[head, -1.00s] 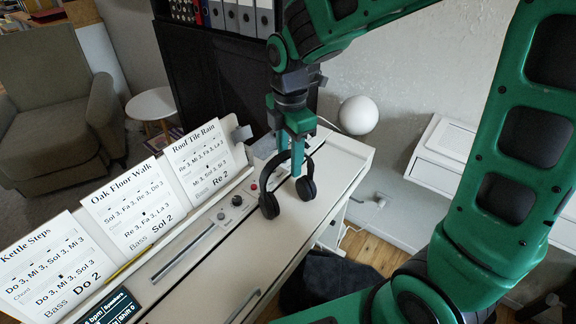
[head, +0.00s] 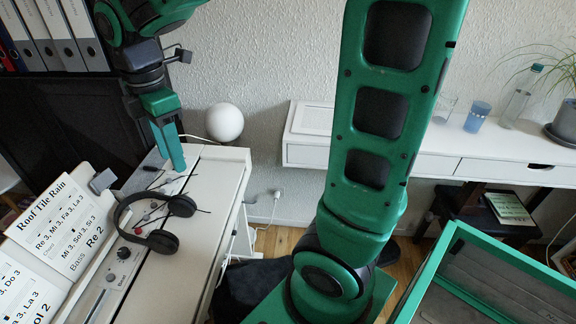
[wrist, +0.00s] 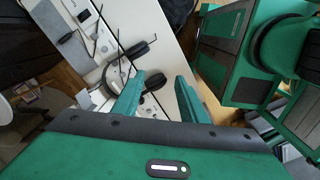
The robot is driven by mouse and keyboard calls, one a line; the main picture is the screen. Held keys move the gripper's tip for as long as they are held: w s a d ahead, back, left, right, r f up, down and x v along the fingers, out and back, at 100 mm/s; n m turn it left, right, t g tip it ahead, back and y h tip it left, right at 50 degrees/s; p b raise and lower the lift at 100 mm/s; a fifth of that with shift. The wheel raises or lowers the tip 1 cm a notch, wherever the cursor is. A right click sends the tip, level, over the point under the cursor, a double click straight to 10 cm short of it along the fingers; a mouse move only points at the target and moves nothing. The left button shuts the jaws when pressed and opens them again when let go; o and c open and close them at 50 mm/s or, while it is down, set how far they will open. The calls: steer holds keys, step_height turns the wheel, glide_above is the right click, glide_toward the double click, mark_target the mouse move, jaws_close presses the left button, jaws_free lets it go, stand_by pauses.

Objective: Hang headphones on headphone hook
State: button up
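The black headphones (head: 162,241) rest on the white top of the digital piano (head: 205,232), ear cups towards the right. In the head view my gripper (head: 174,166) is above the piano top, behind the headphones and apart from them. In the wrist view the fingers of my gripper (wrist: 163,76) are spread with nothing held between them. The headphones (wrist: 137,49) show there beside and beyond the left finger, which hides part of them. I cannot make out the headphone hook in either view.
Music sheets (head: 50,228) stand along the piano's left side. Thin dark cables lie near the headphones. A white globe lamp (head: 224,122) is behind the piano. A white wall shelf (head: 400,155) with a glass, bottle and plant is at right. Dark cloth lies on the floor beside the piano.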

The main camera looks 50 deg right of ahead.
steer(key=s+d+f+m, duration=0.2)
steer(key=s+d+m, duration=0.7)
steer(key=m, duration=0.3)
steer(key=s+d+f+m, duration=0.3)
steer(key=s+d+m, duration=0.7)
steer(key=s+m, duration=0.1)
steer(key=shift+s+d+f+m, duration=0.25)
steer(key=shift+s+d+m, duration=0.05)
steer(key=shift+m, duration=0.3)
steer(key=shift+w, duration=0.1)
steer(key=shift+w+f, duration=0.25)
steer(key=shift+w, duration=0.25)
steer(key=shift+c, duration=1.3)
